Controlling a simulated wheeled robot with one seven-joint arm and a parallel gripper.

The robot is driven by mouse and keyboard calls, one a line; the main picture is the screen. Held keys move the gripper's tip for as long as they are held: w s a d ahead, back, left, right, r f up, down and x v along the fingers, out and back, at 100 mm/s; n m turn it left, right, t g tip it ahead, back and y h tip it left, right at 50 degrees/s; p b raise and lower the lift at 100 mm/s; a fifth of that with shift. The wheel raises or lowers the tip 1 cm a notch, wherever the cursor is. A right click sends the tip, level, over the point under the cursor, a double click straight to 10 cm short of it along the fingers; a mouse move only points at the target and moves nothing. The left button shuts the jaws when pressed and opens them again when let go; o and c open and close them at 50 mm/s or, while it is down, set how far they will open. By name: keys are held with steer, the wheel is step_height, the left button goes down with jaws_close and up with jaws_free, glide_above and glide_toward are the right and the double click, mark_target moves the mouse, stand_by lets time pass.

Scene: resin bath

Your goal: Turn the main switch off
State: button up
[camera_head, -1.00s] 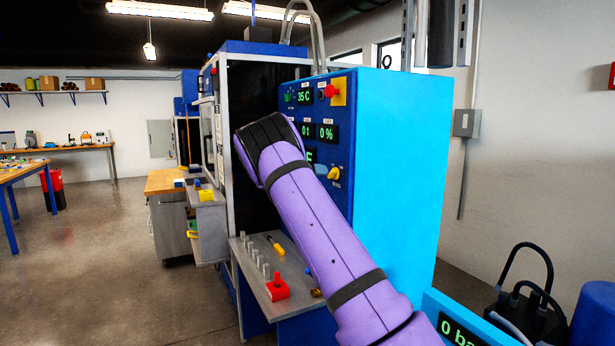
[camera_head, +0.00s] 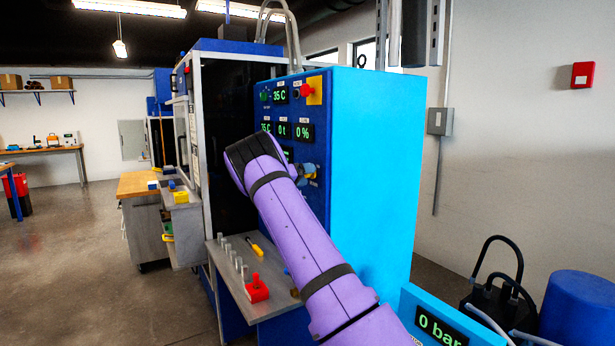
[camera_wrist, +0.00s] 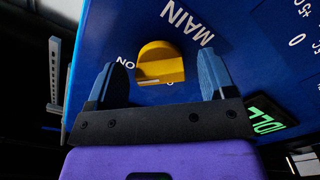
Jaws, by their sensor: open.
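The main switch is a yellow rotary knob (camera_wrist: 160,64) on the blue control panel (camera_wrist: 135,25), with the word MAIN beside it and ON at its left in the wrist view. A small white mark shows on the knob's lower edge. My gripper (camera_wrist: 162,61) is open, with one blue finger on each side of the knob and gaps visible between fingers and knob. Whether the fingertips reach past the knob's face is unclear.
Above the knob are green displays (camera_head: 302,132) and a red emergency button (camera_head: 306,90). A grey shelf (camera_head: 232,282) below holds a red block (camera_head: 257,288) and a yellow-handled tool (camera_head: 257,249). A pressure display (camera_head: 438,328) stands at the lower right.

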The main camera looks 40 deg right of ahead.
steer(key=shift+s+d, duration=0.1)
steer(key=shift+d, duration=0.35)
steer(key=c, duration=0.9)
steer(key=shift+c, duration=0.2)
